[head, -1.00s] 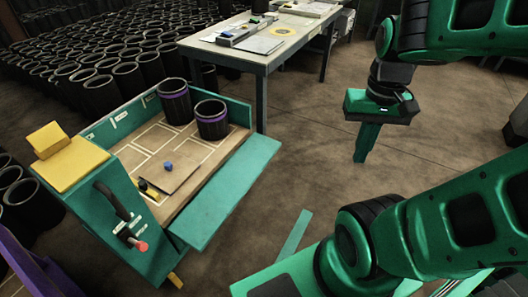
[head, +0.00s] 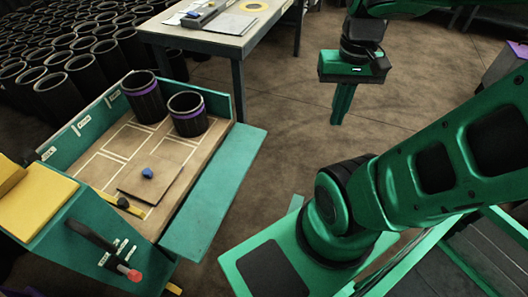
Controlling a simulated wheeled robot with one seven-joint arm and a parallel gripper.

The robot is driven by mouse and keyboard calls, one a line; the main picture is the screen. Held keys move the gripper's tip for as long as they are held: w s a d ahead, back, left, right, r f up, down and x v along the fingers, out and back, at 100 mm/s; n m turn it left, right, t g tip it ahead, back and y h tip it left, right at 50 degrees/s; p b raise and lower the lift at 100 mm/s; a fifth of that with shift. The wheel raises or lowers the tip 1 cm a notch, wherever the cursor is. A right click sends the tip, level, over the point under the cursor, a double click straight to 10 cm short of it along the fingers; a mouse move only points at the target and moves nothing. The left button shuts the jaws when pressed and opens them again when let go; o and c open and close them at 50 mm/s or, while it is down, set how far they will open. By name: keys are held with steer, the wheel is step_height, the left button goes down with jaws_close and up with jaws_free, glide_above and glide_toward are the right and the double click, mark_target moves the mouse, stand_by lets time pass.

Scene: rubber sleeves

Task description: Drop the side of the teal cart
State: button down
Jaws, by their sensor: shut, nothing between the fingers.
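The teal cart (head: 70,213) stands at the left with a wooden deck. Its near side panel (head: 214,190) is folded outward and down, and the deck is open along that edge. A black lever with a red tip (head: 134,275) is on the cart's end box. Two black sleeves with purple bands, one at the back (head: 146,104) and one nearer (head: 187,122), stand upright on the deck. My gripper (head: 340,115) points down over open floor, right of the cart and well apart from it. It is shut and empty.
A work table (head: 240,50) with papers stands behind the cart. Many black sleeves (head: 75,75) fill the floor at the back left. A board with a blue knob (head: 147,173) lies on the deck. Bare floor (head: 285,145) lies between cart and gripper.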

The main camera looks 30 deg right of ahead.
steer(key=w+d+f+m+y, duration=0.25)
steer(key=w+d+f, duration=0.25)
steer(key=w+f, duration=0.45)
steer(key=w+d+f+m+y, duration=0.1)
steer(key=w+d+f+m, duration=0.25)
steer(key=w+f, duration=0.55)
steer(key=w+f+m+t+y, duration=0.25)
steer(key=f+m+t, duration=0.2)
steer(key=f, duration=0.75)
steer(key=w+f+m+t+y, duration=0.1)
steer(key=w+f+m+t, duration=0.4)
steer(key=f, duration=0.6)
steer(key=w+f+m+t+y, duration=0.15)
steer(key=f+m, duration=0.45)
steer(key=f, duration=0.6)
steer(key=w+a+r+t, duration=0.1)
steer(key=w+a, duration=0.4)
steer(key=w, duration=0.2)
steer(key=shift+w+a+m, duration=0.15)
steer(key=shift+w+m, duration=0.2)
steer(key=shift+r, duration=0.1)
